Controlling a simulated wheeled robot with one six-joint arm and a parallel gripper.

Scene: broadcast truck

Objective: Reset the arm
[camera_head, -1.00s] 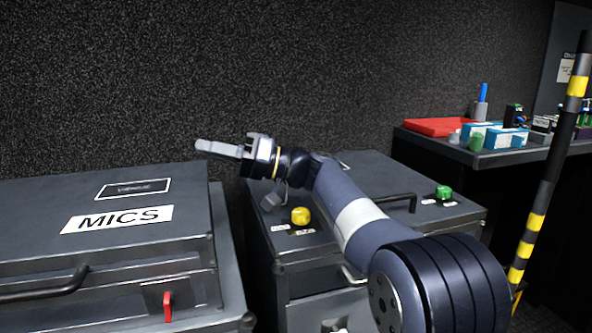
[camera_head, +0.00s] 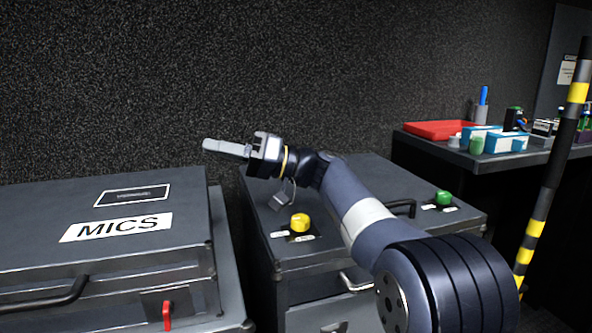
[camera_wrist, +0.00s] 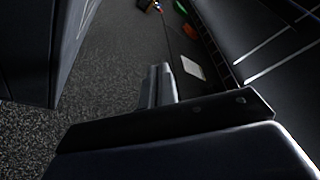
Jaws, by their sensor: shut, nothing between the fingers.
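My gripper (camera_head: 212,146) is shut and empty. It is in the air above the gap between two dark cases, with its fingers pointing left in the head view. My arm reaches from the lower right over the right-hand case. In the wrist view the closed fingers of my gripper (camera_wrist: 158,80) show in the middle, with nothing held. Nothing touches the fingers in either view.
A dark case (camera_head: 60,215) labelled MICS with a red latch (camera_head: 167,315) stands at left. Another case (camera_head: 345,262) carries a yellow knob (camera_head: 300,222) and a green knob (camera_head: 443,197). A striped pole (camera_head: 548,180) and a cluttered table (camera_head: 450,151) are at right.

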